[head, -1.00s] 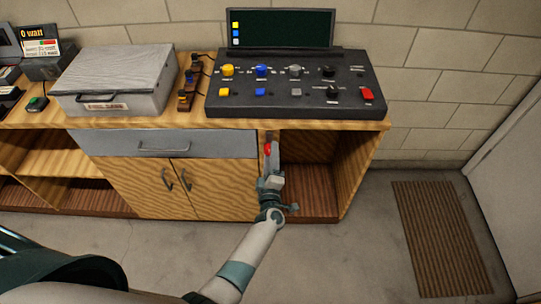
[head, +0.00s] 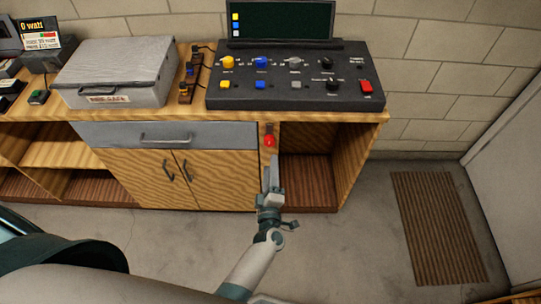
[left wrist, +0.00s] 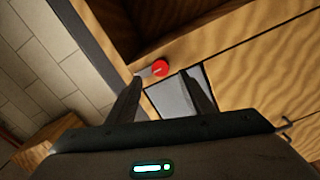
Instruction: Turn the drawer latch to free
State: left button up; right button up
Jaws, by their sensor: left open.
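The drawer latch (head: 270,141) has a red knob and sits on the wooden upright just right of the grey drawer front (head: 225,136). The drawer, with its bar handle (head: 165,138), looks closed. My left gripper (head: 273,160) is just below the latch in the head view. In the left wrist view the red latch (left wrist: 160,68) shows just beyond the tips of my left gripper (left wrist: 161,79), whose fingers are spread and empty. The latch looks clear of the fingers. Its exact turn angle is hard to tell. My right gripper is not in view.
A black control panel (head: 300,104) with coloured knobs and a grey metal box (head: 115,72) stand on the wooden bench above. Two cabinet doors (head: 165,180) lie below the drawer. An open compartment (head: 308,178) is right of the latch. The floor in front is clear.

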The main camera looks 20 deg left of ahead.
pick_arm(q)
jog(key=shift+v, duration=1.55)
jog(key=s+f+m+g+h+b, duration=0.1)
jog(key=s+f+m+g+h, duration=0.2)
jog(key=s+f, duration=0.5)
jog(key=s+d+f+m+g+h, duration=0.15)
jog(key=s+f+m, duration=0.4)
jog(key=f, duration=0.75)
jog(key=s+f+m+g+h+b, duration=0.15)
jog(key=s+f+m+g, duration=0.35)
jog(key=f, duration=0.5)
jog(key=s+a+f+m+g, duration=0.2)
jog(key=s+a+f, duration=0.2)
jog(key=s, duration=0.5)
jog(key=s+a+f+m+g+b, duration=0.1)
jog(key=s+a+f, duration=0.3)
jog(key=s, duration=0.6)
jog(key=s+a+f+m+g+y, duration=0.1)
jog(key=s+a+f+m+g, duration=0.2)
jog(key=s+f, duration=0.3)
jog(key=s+a+g, duration=0.1)
jog(key=s, duration=0.3)
jog(key=shift+f, duration=0.15)
